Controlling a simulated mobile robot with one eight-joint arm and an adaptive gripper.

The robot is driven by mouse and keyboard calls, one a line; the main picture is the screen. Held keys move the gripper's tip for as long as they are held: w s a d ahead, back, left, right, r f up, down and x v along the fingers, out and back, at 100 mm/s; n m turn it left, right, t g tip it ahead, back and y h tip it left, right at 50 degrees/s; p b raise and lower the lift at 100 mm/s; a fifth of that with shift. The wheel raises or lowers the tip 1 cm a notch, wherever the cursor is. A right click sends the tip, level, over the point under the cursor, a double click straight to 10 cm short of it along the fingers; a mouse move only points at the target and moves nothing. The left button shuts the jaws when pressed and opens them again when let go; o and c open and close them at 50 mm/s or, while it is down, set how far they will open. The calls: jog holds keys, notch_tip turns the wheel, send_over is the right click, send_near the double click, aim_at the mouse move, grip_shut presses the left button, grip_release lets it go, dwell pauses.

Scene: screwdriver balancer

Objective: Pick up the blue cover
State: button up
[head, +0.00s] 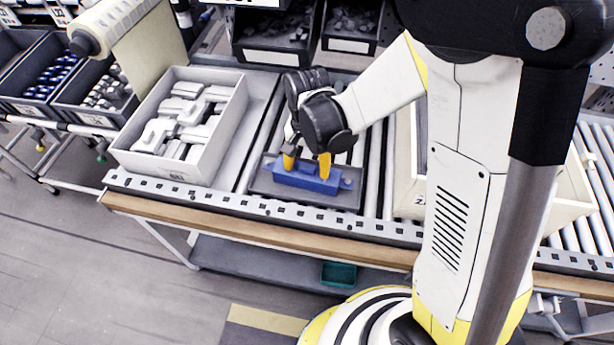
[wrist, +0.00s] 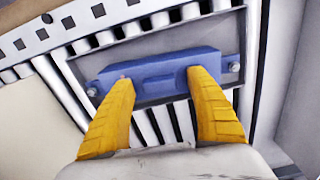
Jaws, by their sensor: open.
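The blue cover (head: 306,178) lies in a shallow grey tray (head: 336,201) on the roller conveyor in the head view. It is a long block with a small tab at each end. It also shows in the wrist view (wrist: 158,73), lying crosswise beyond my fingers. My gripper (head: 307,165) has two yellow fingers, set apart along the cover's length. In the wrist view my gripper (wrist: 158,75) is open, with the fingertips overlapping the cover's near side. I cannot tell whether the fingers touch it.
A white box (head: 117,150) full of pale grey parts stands left of the tray. Another pale box (head: 404,190) stands to the right, partly behind my arm. Dark bins (head: 262,48) stand behind. A perforated rail (head: 225,199) runs along the conveyor's front edge.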

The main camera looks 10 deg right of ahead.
jog(key=shift+r, duration=0.1)
jog(key=shift+c, duration=0.5)
jog(key=c, duration=1.3)
